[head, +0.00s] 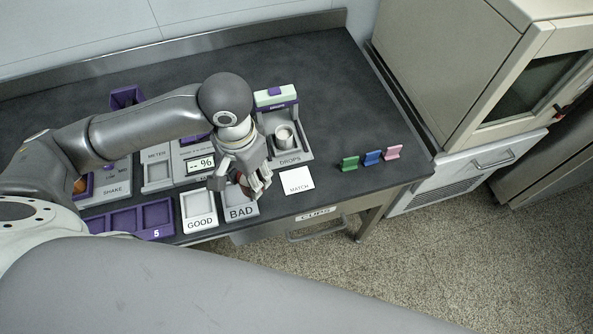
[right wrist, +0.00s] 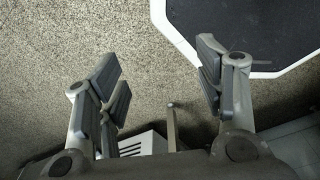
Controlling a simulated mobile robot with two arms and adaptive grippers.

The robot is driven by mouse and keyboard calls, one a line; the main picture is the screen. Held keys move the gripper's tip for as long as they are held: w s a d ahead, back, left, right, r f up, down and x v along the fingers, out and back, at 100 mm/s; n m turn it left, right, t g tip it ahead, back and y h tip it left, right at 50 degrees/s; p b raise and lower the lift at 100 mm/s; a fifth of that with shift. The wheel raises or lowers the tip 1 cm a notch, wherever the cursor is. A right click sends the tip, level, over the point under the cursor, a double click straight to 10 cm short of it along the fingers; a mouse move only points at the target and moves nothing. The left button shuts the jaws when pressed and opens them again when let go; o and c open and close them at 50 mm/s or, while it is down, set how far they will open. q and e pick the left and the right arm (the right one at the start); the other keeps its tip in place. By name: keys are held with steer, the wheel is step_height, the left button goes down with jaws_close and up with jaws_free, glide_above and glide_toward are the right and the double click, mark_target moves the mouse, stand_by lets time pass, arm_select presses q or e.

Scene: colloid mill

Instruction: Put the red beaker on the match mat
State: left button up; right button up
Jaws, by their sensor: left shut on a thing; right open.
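My left gripper (head: 252,188) is shut on the red beaker (head: 242,179), at the back part of the BAD tray. Only a small reddish part of the beaker shows between the fingers, so I cannot tell whether it touches the tray. The match mat (head: 296,180) is a white square marked MATCH, lying bare on the dark bench to the right of the left gripper. My right gripper (right wrist: 160,78) is open and empty in the right wrist view, above the speckled floor.
The GOOD tray (head: 199,225) is left of the BAD tray (head: 240,213). Behind the mat, the DROPS station (head: 291,159) holds a pale cup (head: 284,136). Green (head: 349,163), blue (head: 372,158) and pink (head: 392,152) tabs stand right of the mat, near the bench edge.

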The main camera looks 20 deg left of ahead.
arm_select(q)
steer(key=shift+s+a+r, duration=0.2)
steer(key=shift+s+r, duration=0.05)
steer(key=shift+s+p, duration=0.1)
steer(key=shift+p, duration=0.25)
steer(key=shift+f, duration=0.1)
steer(key=w+d+f, duration=0.2)
steer(key=w+f, duration=0.1)
steer(key=w+d+f+p, duration=0.1)
steer(key=w+d+f, duration=0.1)
steer(key=w+f, duration=0.1)
steer(key=w+d+f+p, duration=0.1)
steer(key=w+d+f, duration=0.1)
steer(key=w, duration=0.3)
steer(key=shift+w+d+f, duration=0.2)
steer(key=shift+f, duration=0.2)
steer(key=shift+w+d+f, duration=0.25)
steer(key=shift+w+f, duration=0.15)
steer(key=shift+f, duration=1.7)
arm_select(e)
steer(key=shift+w+d+r, duration=0.1)
steer(key=shift+r, duration=0.85)
steer(key=shift+w+d+r, duration=0.1)
steer(key=shift+r, duration=0.85)
arm_select(q)
steer(key=shift+f, duration=0.15)
steer(key=o, duration=1)
arm_select(e)
steer(key=shift+d, duration=0.25)
